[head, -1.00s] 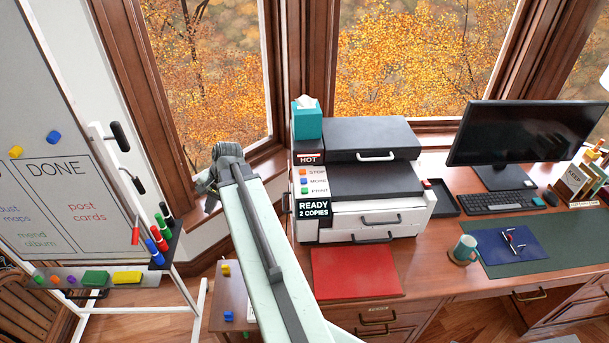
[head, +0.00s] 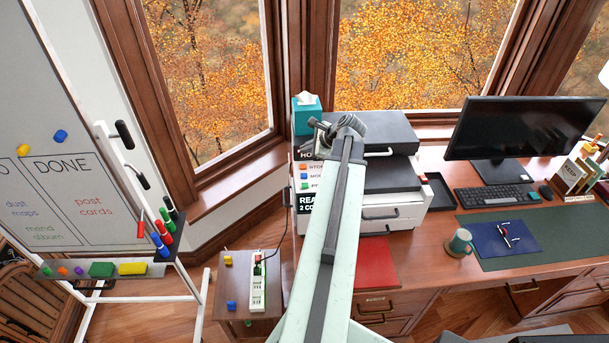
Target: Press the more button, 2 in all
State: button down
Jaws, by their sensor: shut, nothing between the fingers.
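The printer (head: 395,185) stands on the desk with its button panel on its left front. The more button is the small blue one (head: 303,176), in the middle row; its label is partly covered by my arm. The orange stop button (head: 302,167) is above it and the green print button (head: 304,185) below. The display (head: 306,201) shows "REA" and "2 CO", the rest hidden behind my arm. My gripper (head: 315,124) is shut and empty, in front of the printer, a little above and right of the buttons in the picture. I cannot tell its distance from the panel.
A teal tissue box (head: 306,116) stands at the printer's left. A red folder (head: 376,263) lies in front of it. A whiteboard stand (head: 105,268) is at the left, and a side table (head: 240,300) with a power strip (head: 258,294) is below.

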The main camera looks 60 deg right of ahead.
aim_at(306, 176)
jog(key=shift+f, duration=0.1)
notch_tip(306, 176, down, 9)
jog(key=b, duration=0.9)
jog(key=shift+r, duration=0.2)
dwell(1.1)
jog(key=shift+f+b, duration=0.35)
jog(key=shift+f, duration=0.1)
jog(key=shift+f+b, duration=0.5)
dwell(0.6)
jog(key=shift+r, duration=0.15)
jog(key=shift+r+p, duration=0.85)
jog(key=shift+p, duration=0.1)
